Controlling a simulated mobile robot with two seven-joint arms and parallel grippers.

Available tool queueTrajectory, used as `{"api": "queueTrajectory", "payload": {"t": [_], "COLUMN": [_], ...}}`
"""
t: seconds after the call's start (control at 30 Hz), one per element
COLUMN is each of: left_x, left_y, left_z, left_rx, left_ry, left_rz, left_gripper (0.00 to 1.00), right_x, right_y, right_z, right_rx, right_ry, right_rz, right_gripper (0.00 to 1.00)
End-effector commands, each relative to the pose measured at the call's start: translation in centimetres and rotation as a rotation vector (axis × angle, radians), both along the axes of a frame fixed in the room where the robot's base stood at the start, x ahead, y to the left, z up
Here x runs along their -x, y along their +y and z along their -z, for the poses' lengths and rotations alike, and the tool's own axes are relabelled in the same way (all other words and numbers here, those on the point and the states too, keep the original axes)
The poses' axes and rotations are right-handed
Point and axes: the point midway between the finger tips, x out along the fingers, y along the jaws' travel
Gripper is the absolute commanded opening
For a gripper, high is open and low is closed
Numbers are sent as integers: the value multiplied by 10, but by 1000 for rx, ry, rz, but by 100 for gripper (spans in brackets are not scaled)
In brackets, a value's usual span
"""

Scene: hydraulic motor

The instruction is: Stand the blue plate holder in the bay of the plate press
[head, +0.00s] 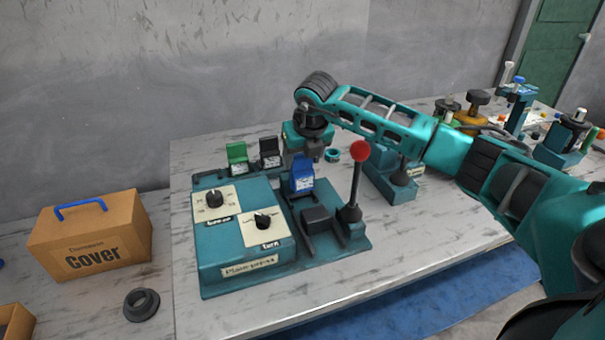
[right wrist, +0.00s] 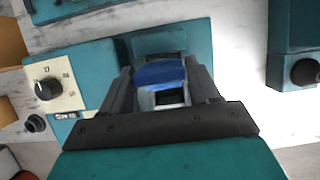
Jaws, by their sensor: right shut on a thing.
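The blue plate holder (head: 301,182) is upright with a white face at the front. It is between the fingers of my right gripper (head: 308,156), which is shut on it from above. In the right wrist view the holder's blue top (right wrist: 158,74) shows between the two dark fingers. The teal plate press (head: 235,271) stands on the table with two knobs and a red-balled lever. The holder is over the back of the press's lower right part, behind a dark block (head: 318,219). I cannot tell whether its foot touches the press. My left gripper is not in view.
A green holder (head: 237,153) and a black holder (head: 270,152) stand behind the press. The red-balled lever (head: 360,151) rises close to the right of my gripper. A cardboard cover box (head: 95,240) and a dark ring (head: 141,305) are at left. More fixtures fill the right back.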

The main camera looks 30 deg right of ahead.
Motion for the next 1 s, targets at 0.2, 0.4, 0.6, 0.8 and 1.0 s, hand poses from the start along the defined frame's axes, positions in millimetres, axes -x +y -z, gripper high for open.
{"api": "queueTrajectory", "payload": {"t": [0.2, 0.4, 0.6, 0.8, 1.0], "left_x": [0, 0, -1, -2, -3], "left_y": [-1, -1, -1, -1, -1], "left_z": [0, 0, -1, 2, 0], "left_rx": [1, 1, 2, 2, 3], "left_ry": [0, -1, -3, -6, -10], "left_rz": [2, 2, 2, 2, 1], "left_gripper": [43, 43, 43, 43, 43], "right_x": [0, 0, -1, -1, 0], "right_y": [0, 0, 0, 0, 0], "right_z": [16, 45, 50, 54, 53], "right_rx": [-1, 0, 0, -1, 0], "right_ry": [1, 1, -2, -2, -1], "right_rz": [0, 1, 0, 1, 1], "right_gripper": [14, 14, 14, 14, 77]}}
